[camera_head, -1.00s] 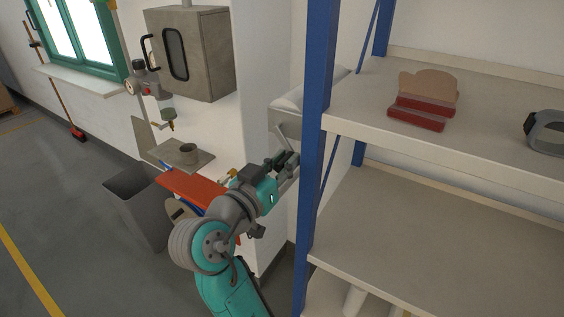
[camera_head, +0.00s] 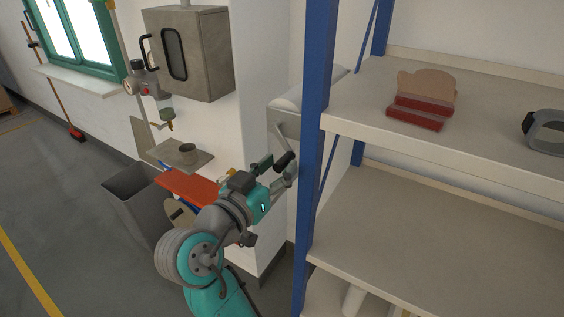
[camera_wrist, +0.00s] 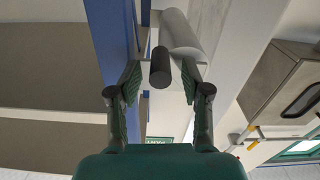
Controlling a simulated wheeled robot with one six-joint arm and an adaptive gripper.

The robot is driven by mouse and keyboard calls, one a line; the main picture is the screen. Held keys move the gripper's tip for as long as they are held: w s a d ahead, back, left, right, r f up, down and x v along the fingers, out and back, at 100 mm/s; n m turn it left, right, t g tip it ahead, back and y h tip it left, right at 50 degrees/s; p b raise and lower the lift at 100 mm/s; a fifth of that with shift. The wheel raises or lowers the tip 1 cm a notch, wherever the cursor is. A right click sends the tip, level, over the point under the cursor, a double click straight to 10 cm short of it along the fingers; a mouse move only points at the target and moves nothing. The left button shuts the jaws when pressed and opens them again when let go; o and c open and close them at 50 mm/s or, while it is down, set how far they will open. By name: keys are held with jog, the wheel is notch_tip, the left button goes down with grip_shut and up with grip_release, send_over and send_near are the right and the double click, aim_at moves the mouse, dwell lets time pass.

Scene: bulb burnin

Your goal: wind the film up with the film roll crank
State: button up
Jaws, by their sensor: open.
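The film roll (camera_head: 307,93) is a pale roll on a grey bracket (camera_head: 283,121) on the wall, partly hidden behind the blue shelf post. Its crank has a dark cylindrical grip (camera_head: 284,160) below the bracket. My gripper (camera_head: 277,171) is open and empty, just in front of the crank. In the wrist view, the crank grip (camera_wrist: 160,68) shows end-on between the open fingers (camera_wrist: 160,85), with a gap on both sides. The pale film roll (camera_wrist: 180,35) is behind it. How deep the grip sits between the fingers is hard to tell.
A blue shelf post (camera_head: 318,130) stands close right of my gripper, with shelves beyond. A red-orange board (camera_head: 188,187) and a grey bin (camera_head: 140,205) are to the left. A grey cabinet (camera_head: 188,55) hangs above.

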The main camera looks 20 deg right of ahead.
jog(key=shift+v, duration=2.85)
jog(key=c, duration=0.5)
jog(key=shift+w+a+f+n, duration=0.1)
jog(key=shift+a+f+n, duration=0.1)
jog(key=shift+n, duration=0.3)
grip_shut()
jog(key=w+a+f+n+g+h, duration=0.1)
jog(key=w+a+f+n+h, duration=0.2)
jog(key=n, duration=0.9)
jog(key=a+f+n, duration=0.2)
jog(key=f+n, duration=0.2)
jog(key=n, duration=0.8)
jog(key=w+d+r, duration=0.2)
jog(key=d+r, duration=0.2)
jog(key=d, duration=0.5)
jog(key=shift+w+d+r, duration=0.2)
jog(key=shift+d+r, duration=0.2)
